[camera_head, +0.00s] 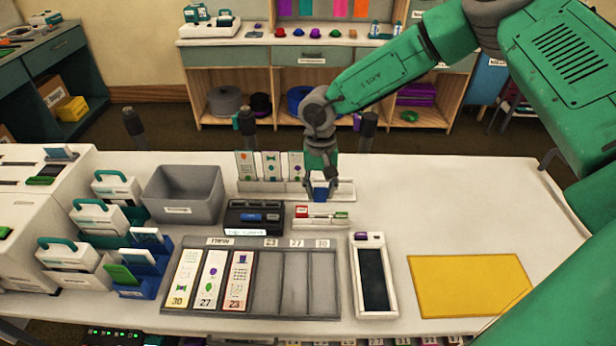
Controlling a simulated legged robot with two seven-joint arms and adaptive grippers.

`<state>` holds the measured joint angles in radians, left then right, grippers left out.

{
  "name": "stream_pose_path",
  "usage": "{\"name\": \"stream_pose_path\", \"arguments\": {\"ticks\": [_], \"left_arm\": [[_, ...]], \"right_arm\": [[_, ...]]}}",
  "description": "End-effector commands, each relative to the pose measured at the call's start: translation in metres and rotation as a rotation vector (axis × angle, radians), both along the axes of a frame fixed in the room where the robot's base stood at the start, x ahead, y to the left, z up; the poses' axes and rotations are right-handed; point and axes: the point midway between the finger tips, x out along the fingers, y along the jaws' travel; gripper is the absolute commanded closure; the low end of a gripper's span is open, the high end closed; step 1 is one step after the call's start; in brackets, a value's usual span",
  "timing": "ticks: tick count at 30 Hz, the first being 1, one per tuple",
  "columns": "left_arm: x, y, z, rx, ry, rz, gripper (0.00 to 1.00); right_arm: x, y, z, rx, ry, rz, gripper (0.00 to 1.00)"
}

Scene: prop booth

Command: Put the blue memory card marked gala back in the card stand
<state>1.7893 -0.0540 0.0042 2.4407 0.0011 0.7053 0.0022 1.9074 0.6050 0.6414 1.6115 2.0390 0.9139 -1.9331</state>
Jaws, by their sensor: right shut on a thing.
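My right gripper (320,178) reaches down from the upper right to the back of the white table. It is shut on a small blue piece, which I take for the blue memory card (320,193). The fingers hide much of it and no marking is readable. The card is at the right part of a low white stand (344,188), which holds several tall printed cards (270,166) upright to its left. I cannot tell whether the card touches the stand or is held just above it. My left gripper is not in view.
A grey bin (183,192) is left. A grey card tray (265,308), a dark-screened device (374,285) and a yellow mat (465,285) lie nearer. The right back is clear.

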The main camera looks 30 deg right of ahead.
Motion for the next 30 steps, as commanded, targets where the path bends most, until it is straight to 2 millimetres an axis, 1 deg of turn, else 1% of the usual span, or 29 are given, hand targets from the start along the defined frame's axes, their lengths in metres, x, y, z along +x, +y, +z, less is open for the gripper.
{"name": "stream_pose_path", "arguments": {"ticks": [3,8,17,24,30], "left_arm": [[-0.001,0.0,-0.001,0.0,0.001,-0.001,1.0],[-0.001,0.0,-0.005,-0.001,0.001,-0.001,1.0],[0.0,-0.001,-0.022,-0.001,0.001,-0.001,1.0],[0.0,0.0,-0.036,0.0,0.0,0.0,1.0],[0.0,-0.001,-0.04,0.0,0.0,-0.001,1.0]], "right_arm": [[0.001,-0.002,-0.002,0.001,0.002,-0.002,0.87],[0.002,0.0,-0.007,0.0,0.004,-0.002,0.87],[0.003,0.004,-0.026,-0.005,0.003,0.0,0.87],[0.002,0.0,-0.045,-0.002,0.004,-0.001,0.87],[0.003,-0.001,-0.05,0.0,0.003,-0.002,0.87]]}}
